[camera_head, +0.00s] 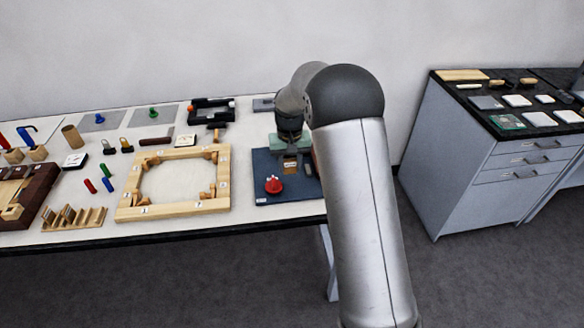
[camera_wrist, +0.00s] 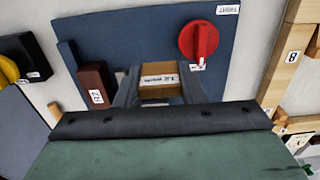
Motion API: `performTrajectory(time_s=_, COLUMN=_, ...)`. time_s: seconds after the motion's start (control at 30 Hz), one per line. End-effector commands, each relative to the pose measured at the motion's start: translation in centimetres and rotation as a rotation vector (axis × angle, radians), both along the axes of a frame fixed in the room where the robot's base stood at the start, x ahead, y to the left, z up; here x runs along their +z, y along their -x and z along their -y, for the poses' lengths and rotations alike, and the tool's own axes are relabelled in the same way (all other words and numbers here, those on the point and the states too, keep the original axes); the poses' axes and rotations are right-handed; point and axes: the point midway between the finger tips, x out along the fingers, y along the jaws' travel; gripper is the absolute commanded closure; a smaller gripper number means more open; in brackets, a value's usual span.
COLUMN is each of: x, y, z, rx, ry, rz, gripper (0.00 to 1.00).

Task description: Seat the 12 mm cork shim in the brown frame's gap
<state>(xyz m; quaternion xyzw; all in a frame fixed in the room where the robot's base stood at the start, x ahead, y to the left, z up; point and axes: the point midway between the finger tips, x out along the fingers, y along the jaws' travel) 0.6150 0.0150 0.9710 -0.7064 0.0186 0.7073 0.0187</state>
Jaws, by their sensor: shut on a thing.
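My gripper (camera_wrist: 157,90) is shut on a tan block (camera_wrist: 160,75) with a white label, its fingers on either side of it. The block is over or on the blue board (camera_wrist: 110,30); whether it touches the board is unclear. It may be the cork shim, but its label is too small to read. In the head view my gripper is mostly hidden by my arm, and the block (camera_head: 290,165) shows below it. A dark brown frame (camera_head: 40,195), cut off by the left edge, holds light wooden pieces. Its gap cannot be made out.
A red knob (camera_wrist: 198,40) and a dark brown labelled block (camera_wrist: 95,85) stand on the blue board close to my gripper. A pale wooden frame (camera_head: 140,212) lies left of the board. A wooden rack (camera_head: 75,223) holds several upright slats. A drawer cabinet (camera_head: 500,170) stands right.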

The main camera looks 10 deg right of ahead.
Motion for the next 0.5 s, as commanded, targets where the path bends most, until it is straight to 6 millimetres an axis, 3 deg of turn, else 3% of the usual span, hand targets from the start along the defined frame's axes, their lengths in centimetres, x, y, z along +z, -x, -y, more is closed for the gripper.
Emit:
performTrajectory(time_s=0.3, x=-2.2, y=-1.6, z=1.0, rx=0.0, ry=0.0, rz=-0.001, gripper=0.86)
performTrajectory(time_s=0.5, x=-5.0, y=-1.6, z=0.9, rx=0.0, ry=0.0, rz=-0.002, gripper=0.86)
